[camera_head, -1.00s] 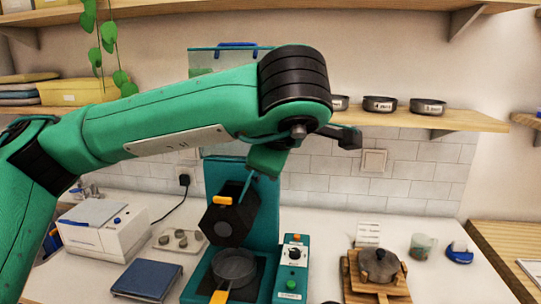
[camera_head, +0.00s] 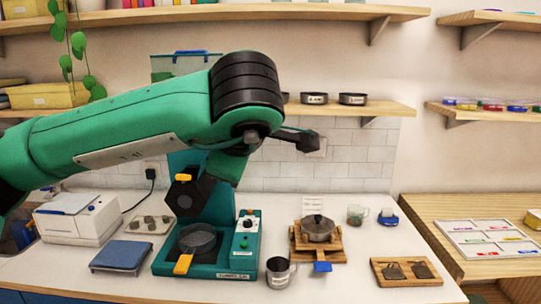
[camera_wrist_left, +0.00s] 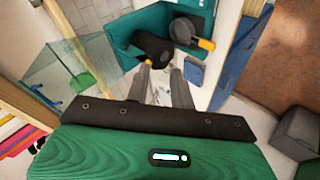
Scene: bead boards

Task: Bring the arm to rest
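My left arm, green with a black elbow joint, comes in from the left in the head view and spans the picture in front of the teal press (camera_head: 205,262). Its fingers are not clear there. In the left wrist view, my left gripper (camera_wrist_left: 160,72) shows two grey fingers apart with nothing between them. Beyond the fingertips are the press's black plate (camera_wrist_left: 152,47) and a round dark pan with an orange handle (camera_wrist_left: 187,31). The pan also rests on the press in the head view (camera_head: 197,240). My right gripper is not in view.
A white machine (camera_head: 78,217) and blue pad (camera_head: 121,254) stand left of the press. A metal cup (camera_head: 280,272), wooden stand with a dark-lidded pot (camera_head: 318,230), and wooden board (camera_head: 406,271) are right. A wall shelf (camera_head: 375,108) holds black tins. A colour tray (camera_head: 490,240) lies far right.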

